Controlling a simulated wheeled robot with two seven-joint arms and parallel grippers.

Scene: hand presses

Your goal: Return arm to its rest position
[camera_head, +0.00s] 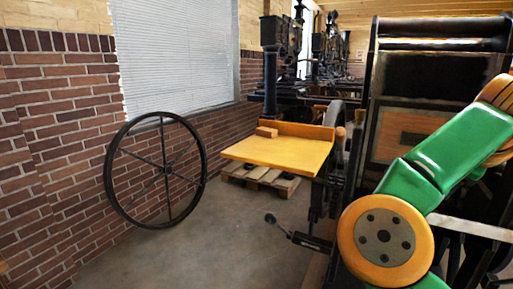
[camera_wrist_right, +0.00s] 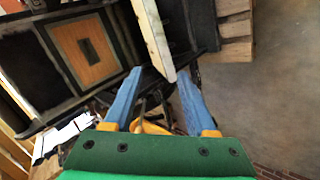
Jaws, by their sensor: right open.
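My right arm (camera_head: 430,165), green with orange joints, is bent at the right of the head view in front of a press. Its gripper is hidden in that view. In the right wrist view my right gripper (camera_wrist_right: 160,76) has two blue fingers spread apart, with no object clearly held between them. A pale board edge (camera_wrist_right: 154,38) lies beyond the fingertips; I cannot tell whether it touches them. An orange-yellow part (camera_wrist_right: 150,128) shows low between the fingers, partly hidden. My left gripper is in neither view.
A dark press frame (camera_head: 440,75) stands close behind my right arm. A yellow wooden table (camera_head: 275,152) with a small block (camera_head: 267,132) is left of it. A crank handle (camera_head: 298,238) sticks out below. A large spoked wheel (camera_head: 155,170) leans by the brick wall. Floor between is clear.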

